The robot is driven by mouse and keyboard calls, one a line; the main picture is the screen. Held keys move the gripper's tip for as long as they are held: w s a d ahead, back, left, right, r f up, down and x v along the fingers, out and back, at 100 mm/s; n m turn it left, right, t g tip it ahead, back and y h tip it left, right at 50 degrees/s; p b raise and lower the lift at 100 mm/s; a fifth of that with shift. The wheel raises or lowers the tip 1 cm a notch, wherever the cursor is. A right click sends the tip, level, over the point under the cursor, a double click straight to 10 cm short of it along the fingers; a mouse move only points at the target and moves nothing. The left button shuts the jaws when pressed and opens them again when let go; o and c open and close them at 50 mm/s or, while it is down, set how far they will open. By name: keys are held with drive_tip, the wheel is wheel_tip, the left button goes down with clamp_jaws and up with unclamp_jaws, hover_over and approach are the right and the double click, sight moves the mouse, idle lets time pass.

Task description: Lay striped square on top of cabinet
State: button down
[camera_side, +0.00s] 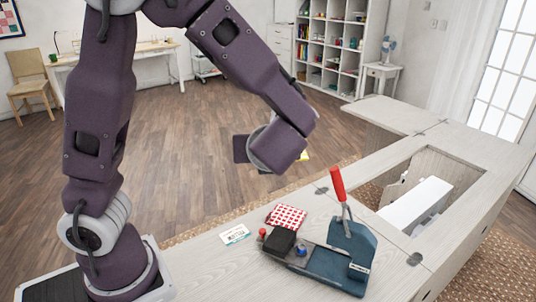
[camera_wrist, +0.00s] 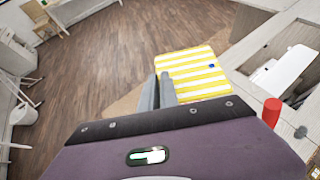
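The striped square (camera_wrist: 195,75), yellow and white with a small blue spot, is at the fingers of my gripper (camera_wrist: 161,90) in the wrist view. The fingers are close together, with the square's left edge between or against them and the rest spreading right. In the side view only a yellow corner of the square (camera_side: 304,156) shows past my wrist, which hides the fingers. It appears in the air beyond the cabinet's far edge. The pale wooden cabinet (camera_side: 230,272) runs across the side view. Its top also shows at the right of the wrist view (camera_wrist: 262,45).
On the cabinet top are a red-white checked square (camera_side: 287,215), a white card (camera_side: 235,235) and a teal clamp-like device (camera_side: 340,262) with an upright red handle (camera_side: 338,184). A cabinet opening holds a white box (camera_side: 415,203). The far-right top panel (camera_side: 400,114) is clear.

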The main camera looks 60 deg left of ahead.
drive_tip(key=s+d+f+n+g+h, duration=0.2)
drive_tip(key=s+d+f+n+g, duration=0.15)
drive_tip(key=s+n+g, duration=0.4)
drive_tip(key=s+d+f+n+g+h, duration=0.1)
drive_tip(key=s+d+f+n+g, duration=0.2)
drive_tip(key=s+f+n+g, duration=0.35)
drive_tip(key=w+d+r+n+g+h, duration=0.2)
drive_tip(key=d+r+n+g+h, duration=0.15)
drive_tip(key=d+n+h, duration=0.9)
drive_tip(key=w+r+n+t+h, duration=0.4)
drive_tip(key=w+n+t, duration=0.3)
drive_tip(key=w+n, duration=0.2)
drive_tip(key=w+r+n+t+h, duration=0.3)
drive_tip(key=w+r+n+t, duration=0.1)
drive_tip(key=w+n+t, duration=0.4)
drive_tip(key=shift+g, duration=0.45)
wheel_tip(320, 180, down, 33)
drive_tip(key=shift+s+a+r, duration=0.1)
drive_tip(key=shift+a, duration=0.05)
drive_tip(key=shift+f, duration=0.45)
drive_tip(key=shift+a, duration=0.2)
